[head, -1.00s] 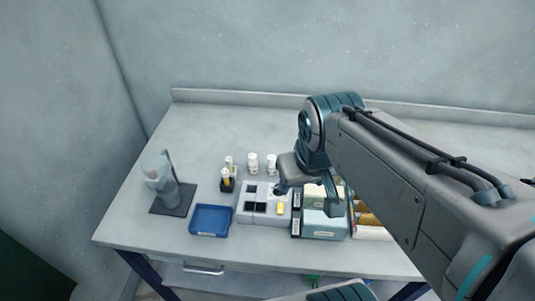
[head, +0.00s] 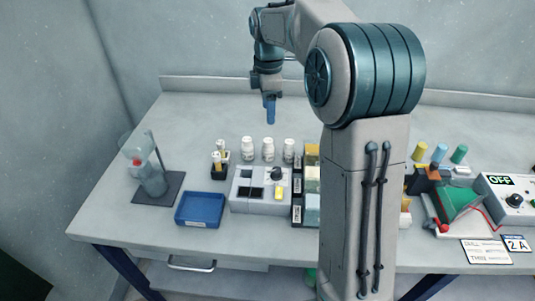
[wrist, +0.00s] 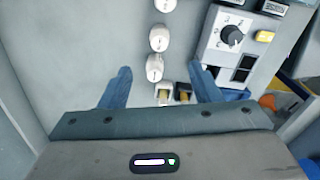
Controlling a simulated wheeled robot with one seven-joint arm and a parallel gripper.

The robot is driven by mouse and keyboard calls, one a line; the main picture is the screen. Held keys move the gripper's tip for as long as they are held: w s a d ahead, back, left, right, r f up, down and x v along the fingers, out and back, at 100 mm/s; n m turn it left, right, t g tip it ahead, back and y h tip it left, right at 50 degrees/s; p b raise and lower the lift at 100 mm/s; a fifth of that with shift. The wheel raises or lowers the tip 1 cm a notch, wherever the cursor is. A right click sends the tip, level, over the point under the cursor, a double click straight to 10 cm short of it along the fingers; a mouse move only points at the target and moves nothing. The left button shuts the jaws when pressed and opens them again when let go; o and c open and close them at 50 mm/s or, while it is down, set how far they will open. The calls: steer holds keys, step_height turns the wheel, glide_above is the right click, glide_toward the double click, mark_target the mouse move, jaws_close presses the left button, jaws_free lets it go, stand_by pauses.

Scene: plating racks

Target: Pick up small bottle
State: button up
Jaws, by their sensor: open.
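Three small white bottles stand upright in a row on the bench: the left bottle (head: 247,149), the middle bottle (head: 268,150) and the right bottle (head: 289,151). In the wrist view they form a line, the nearest bottle (wrist: 154,69) showing between the fingers, then a second (wrist: 159,39) and a third (wrist: 165,5). I cannot tell which one the task names. My gripper (head: 269,110) is open and empty, raised above the bench behind the bottles; its two blue fingers are spread in the wrist view (wrist: 160,76).
A dark rack with small vials (head: 219,165) stands close left of the bottles. A grey device with a knob (head: 247,205) and a blue tray (head: 199,211) lie in front. A beaker on a stand (head: 145,175) is far left. The back bench is clear.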

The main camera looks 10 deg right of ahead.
mark_target(268, 140)
step_height(268, 140, down, 8)
steer(key=shift+w+f, duration=0.1)
steer(key=shift+w, duration=0.05)
steer(key=shift+f, duration=2.9)
steer(key=c, duration=1.1)
